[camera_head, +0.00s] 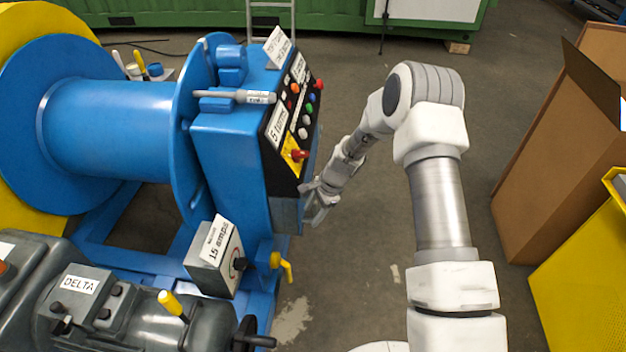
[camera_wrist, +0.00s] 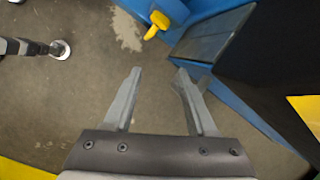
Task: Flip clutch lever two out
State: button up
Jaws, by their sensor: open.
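A yellow lever (camera_head: 283,265) sticks out of the blue base, right of the grey "15 amps" box; it also shows at the top of the wrist view (camera_wrist: 157,22). A second lever with a yellow grip (camera_head: 172,303) stands on the dark grey motor housing. I cannot read any label saying which one is clutch lever two. My gripper (camera_head: 312,205) is open and empty beside the lower right of the blue control box, above and apart from the first yellow lever. In the wrist view its two fingers (camera_wrist: 158,72) point towards that lever with floor between them.
The blue control box (camera_head: 230,160) with buttons stands left of my gripper, close to it. A blue drum (camera_head: 115,130) is further left. A black-knobbed handle (camera_head: 262,341) juts from the motor. Cardboard (camera_head: 545,160) and a yellow bin (camera_head: 590,270) stand right.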

jog(key=s+d+r+n+t+h, duration=0.1)
jog(key=s+d+r+n, duration=0.1)
jog(key=r, duration=0.7)
jog(key=s+d+r+n, duration=0.2)
jog(key=r+n, duration=0.1)
jog(key=r, duration=0.6)
jog(key=s+d+r+n+t+h, duration=0.1)
jog(key=s+d+r+n, duration=0.15)
jog(key=r, duration=0.75)
jog(key=s+d+r+n+t+h, duration=0.15)
jog(key=s+r, duration=0.25)
jog(key=s, duration=0.4)
jog(key=s+d+r+n+t, duration=0.1)
jog(key=s+d+r+n, duration=0.2)
jog(key=s, duration=0.4)
jog(key=s+d+r+n+t, duration=0.1)
jog(key=s+d+r, duration=0.2)
jog(key=s+r, duration=0.35)
notch_tip(320, 180, up, 16)
jog(key=s+p, duration=0.2)
jog(key=p, duration=1.5)
jog(key=shift+a, duration=0.2)
jog(key=shift+w+g, duration=0.1)
jog(key=shift+g, duration=0.15)
